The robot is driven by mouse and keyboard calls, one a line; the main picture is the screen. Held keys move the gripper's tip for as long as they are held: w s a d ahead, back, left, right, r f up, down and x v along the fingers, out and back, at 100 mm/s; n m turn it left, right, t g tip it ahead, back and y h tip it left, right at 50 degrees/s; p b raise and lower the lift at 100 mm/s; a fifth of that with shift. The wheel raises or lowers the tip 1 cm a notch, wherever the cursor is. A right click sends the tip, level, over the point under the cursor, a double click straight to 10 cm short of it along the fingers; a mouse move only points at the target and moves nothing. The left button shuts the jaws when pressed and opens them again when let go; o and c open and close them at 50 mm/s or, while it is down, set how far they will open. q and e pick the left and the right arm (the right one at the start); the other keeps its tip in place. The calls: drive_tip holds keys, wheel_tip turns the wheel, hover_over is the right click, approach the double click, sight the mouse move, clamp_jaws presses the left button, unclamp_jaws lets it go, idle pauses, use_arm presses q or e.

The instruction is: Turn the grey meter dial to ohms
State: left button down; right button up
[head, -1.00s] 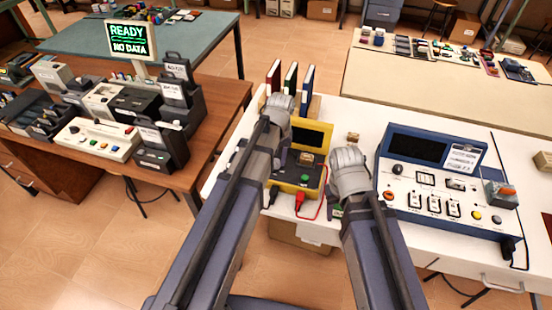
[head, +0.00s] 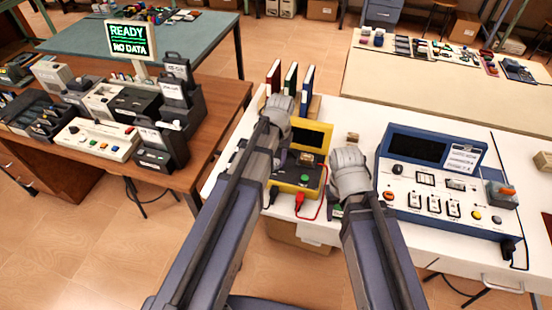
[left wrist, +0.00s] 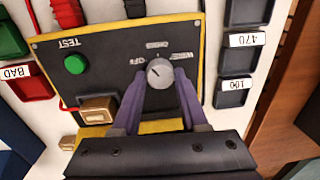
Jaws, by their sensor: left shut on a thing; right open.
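The meter (head: 318,137) is a yellow case with a black panel on the white table; it fills the middle of the left wrist view (left wrist: 105,50). Its round grey dial (left wrist: 159,74) has a pale mark pointing up-left in that view, toward the OFF side. OFF, OHMS and WIRE labels, upside down there, surround it. My left gripper (left wrist: 160,82) has its purple fingers on both sides of the dial, shut on it. In the head view my left gripper (head: 281,158) is partly hidden by its arm. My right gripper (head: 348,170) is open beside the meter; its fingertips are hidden.
The meter panel has a green TEST button (left wrist: 75,64) and a small tan block (left wrist: 97,108). Red (head: 299,200) and black leads run at its front. Dark bins marked 470 and 100 (left wrist: 232,92) stand beside it. A blue-and-white console (head: 430,185) stands right of my right arm.

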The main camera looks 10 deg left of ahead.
sight(277, 163)
use_arm(q)
drive_tip(key=m, duration=0.6)
drive_tip(key=shift+m, duration=0.4)
idle(0.4)
drive_tip(key=shift+c, duration=2.2)
unclamp_jaws()
drive_tip(key=r+p, duration=0.8)
drive_tip(key=shift+s+d, duration=0.2)
use_arm(e)
wheel_tip(277, 163, up, 8)
use_arm(q)
drive_tip(key=shift+f, duration=0.1)
use_arm(e)
drive_tip(key=shift+f, duration=0.1)
